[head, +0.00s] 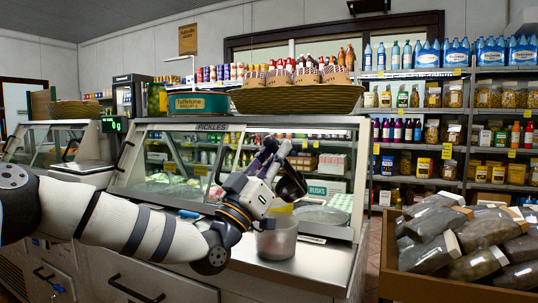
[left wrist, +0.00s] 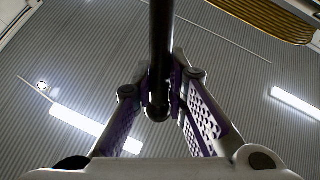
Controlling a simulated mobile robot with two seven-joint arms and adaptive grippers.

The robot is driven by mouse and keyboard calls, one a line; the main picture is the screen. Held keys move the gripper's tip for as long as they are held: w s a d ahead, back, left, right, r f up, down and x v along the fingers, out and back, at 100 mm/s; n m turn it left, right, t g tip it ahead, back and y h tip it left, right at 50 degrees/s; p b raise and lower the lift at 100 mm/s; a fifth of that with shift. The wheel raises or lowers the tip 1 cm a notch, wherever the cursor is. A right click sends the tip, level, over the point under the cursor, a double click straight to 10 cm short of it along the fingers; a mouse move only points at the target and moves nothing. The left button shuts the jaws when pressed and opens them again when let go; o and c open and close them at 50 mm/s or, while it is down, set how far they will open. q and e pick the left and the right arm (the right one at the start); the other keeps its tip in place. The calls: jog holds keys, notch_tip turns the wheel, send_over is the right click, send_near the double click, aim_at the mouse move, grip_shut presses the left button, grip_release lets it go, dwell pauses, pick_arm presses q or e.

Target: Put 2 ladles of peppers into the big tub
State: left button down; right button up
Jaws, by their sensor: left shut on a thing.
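My left gripper (head: 268,155) is raised above the front counter, in front of the glass case. It is shut on a dark rod-like handle (left wrist: 161,50), which runs up between its fingers in the left wrist view. A dark rounded piece (head: 291,184) shows beside the gripper in the head view; it may be the ladle's bowl, but I cannot tell. A grey metal tub (head: 277,241) stands on the counter just below the gripper. A bit of yellow shows above its rim. I cannot make out peppers or the tub's contents. My right gripper is not in view.
The glass display case labelled PICKLES (head: 213,127) stands behind the counter (head: 318,268). A scale (head: 84,167) with a green display is at the left. A wooden crate of bagged goods (head: 391,283) is at the right. Stocked shelves line the back.

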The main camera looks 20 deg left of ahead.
pick_arm(q)
jog(key=shift+r, duration=0.2)
jog(key=r+g+p, duration=0.1)
jog(key=p, duration=0.1)
jog(key=w+d+r+m+g+p, duration=0.1)
jog(key=p, duration=0.1)
jog(key=shift+w+r, duration=0.3)
jog(key=shift+r, duration=0.05)
jog(key=shift+w+d+r+m+g+y+p, duration=0.25)
jog(key=shift+w+d+g+p, duration=0.3)
jog(key=shift+w+g, duration=0.4)
jog(key=shift+w+d+r+m+g+y+p, duration=0.2)
jog(key=shift+w+d+r+g+p, duration=0.15)
jog(key=shift+w+g+p, duration=0.55)
jog(key=shift+w+d+r+m+g+y+p, duration=0.15)
jog(key=shift+w+d+r+m+g+p, duration=0.15)
jog(key=shift+w+d+g, duration=0.6)
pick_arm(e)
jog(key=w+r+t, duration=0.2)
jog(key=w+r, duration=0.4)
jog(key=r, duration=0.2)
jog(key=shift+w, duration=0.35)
pick_arm(q)
jog(key=shift+s+a+g, duration=0.25)
jog(key=shift+s+a, duration=0.05)
jog(key=shift+a, duration=0.05)
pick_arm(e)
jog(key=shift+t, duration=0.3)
